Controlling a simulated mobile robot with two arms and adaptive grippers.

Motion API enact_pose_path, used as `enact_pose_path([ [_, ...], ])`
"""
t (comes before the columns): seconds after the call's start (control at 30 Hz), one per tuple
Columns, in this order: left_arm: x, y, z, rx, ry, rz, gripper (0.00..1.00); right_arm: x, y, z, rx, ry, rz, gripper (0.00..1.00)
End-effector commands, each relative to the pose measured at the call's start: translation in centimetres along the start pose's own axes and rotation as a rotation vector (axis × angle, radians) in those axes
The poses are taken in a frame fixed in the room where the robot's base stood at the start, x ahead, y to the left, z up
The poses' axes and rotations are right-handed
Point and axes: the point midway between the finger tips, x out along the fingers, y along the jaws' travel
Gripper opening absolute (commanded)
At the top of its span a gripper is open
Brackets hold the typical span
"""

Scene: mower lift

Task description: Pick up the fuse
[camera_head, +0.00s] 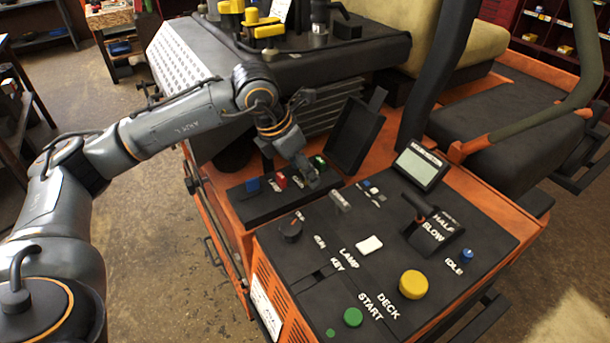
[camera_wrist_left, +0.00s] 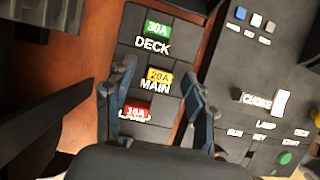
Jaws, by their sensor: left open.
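The fuse panel (camera_wrist_left: 140,58) is a dark strip with colored fuses. In the head view the left gripper (camera_head: 308,172) is over the panel and hides the yellow fuse. The red (camera_head: 281,181), green (camera_head: 319,162) and a blue fuse (camera_head: 252,184) show beside it.
The control console (camera_head: 330,250) is to the right, with a yellow knob (camera_head: 413,284), a green button (camera_head: 352,317) and a small screen (camera_head: 421,168). A raised dark lid (camera_head: 355,135) stands behind the panel. The seat is at upper right.

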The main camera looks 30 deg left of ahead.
Motion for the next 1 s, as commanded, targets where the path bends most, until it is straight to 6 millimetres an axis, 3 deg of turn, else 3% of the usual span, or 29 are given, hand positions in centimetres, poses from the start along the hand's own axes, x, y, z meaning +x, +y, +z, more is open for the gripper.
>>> enact_pose_path([
  [0.07, 0.0, 0.0, 0.0, 0.0, 0.0, 0.0, 0.51, 0.0, 0.0, 0.0, 0.0, -0.001, 0.0, 0.4],
  [0.23, 0.0, 0.0, 0.0, -0.001, 0.0, 0.0, 0.16, 0.0, 0.0, 0.1, 0.0, -0.001, 0.0, 0.4],
  [0.73, -0.5, 0.0, 0.3, -0.001, -0.003, 0.0, 0.15, 0.6, 0.0, 0.1, 0.0, 0.0, 0.001, 0.4],
  [0.87, -1.8, 0.0, 0.9, 0.0, -0.006, 0.001, 0.15, 1.7, 0.0, 0.1, 0.0, 0.0, 0.001, 0.4],
  [1.0, -4.4, -0.9, 0.9, 0.004, -0.006, 0.001, 0.15, 2.7, 0.1, 0.2, 0.001, 0.001, 0.001, 0.4],
])
